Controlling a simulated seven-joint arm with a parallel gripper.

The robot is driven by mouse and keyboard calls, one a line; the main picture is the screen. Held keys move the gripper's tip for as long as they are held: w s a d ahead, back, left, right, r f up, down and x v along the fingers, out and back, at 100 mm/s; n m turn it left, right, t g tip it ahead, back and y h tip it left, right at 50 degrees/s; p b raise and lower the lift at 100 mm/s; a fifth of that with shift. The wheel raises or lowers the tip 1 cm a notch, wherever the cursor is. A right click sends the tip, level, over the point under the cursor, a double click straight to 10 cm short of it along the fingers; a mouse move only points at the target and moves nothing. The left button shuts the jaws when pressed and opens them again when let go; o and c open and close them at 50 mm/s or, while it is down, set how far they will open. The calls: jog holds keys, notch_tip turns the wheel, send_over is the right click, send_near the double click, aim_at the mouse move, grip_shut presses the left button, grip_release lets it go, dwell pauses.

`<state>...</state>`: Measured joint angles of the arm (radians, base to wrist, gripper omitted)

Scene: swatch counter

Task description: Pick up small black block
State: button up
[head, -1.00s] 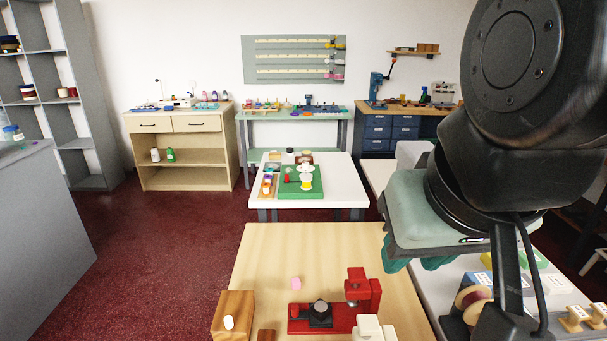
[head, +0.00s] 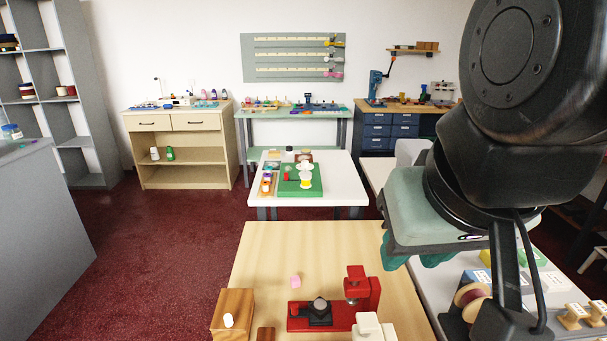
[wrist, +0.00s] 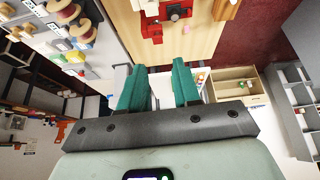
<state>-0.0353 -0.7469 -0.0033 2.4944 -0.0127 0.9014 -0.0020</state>
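A black block-like piece (head: 320,318) sits on the base of a red press (head: 358,290) on the near wooden table, with a grey round part on it. A small dark item (head: 289,149) stands at the back of the white table further off; it is too small to tell its shape. I cannot tell which is the small black block. My gripper (wrist: 159,70) has two teal fingers, apart, with nothing between them. In the head view its fingers (head: 408,258) hang to the right of the wooden table, partly hidden by my arm.
The near wooden table (head: 262,255) also holds a pink block (head: 296,281), a wooden block (head: 232,311) with a white piece, and white blocks (head: 372,328). Spools and other items fill the counter (head: 432,300) at right. The table's back half is clear.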

jog(key=o, duration=0.8)
jog(key=w+a+f+n+g+h, duration=0.35)
jog(key=w+f+n+h, duration=0.35)
jog(key=w+f+n, duration=0.7)
jog(key=w+a+f+n+t+h, duration=0.1)
jog(key=w+a+f+n, duration=0.15)
jog(key=f, duration=0.25)
jog(key=w+a+f+n+t+h, duration=0.1)
jog(key=w+a+f+n, duration=0.15)
jog(key=f, duration=0.35)
jog(key=n+t, duration=0.5)
jog(key=n, duration=0.3)
send_near(320, 305)
jog(key=shift+g, duration=0.25)
jog(key=shift+x, duration=4.25)
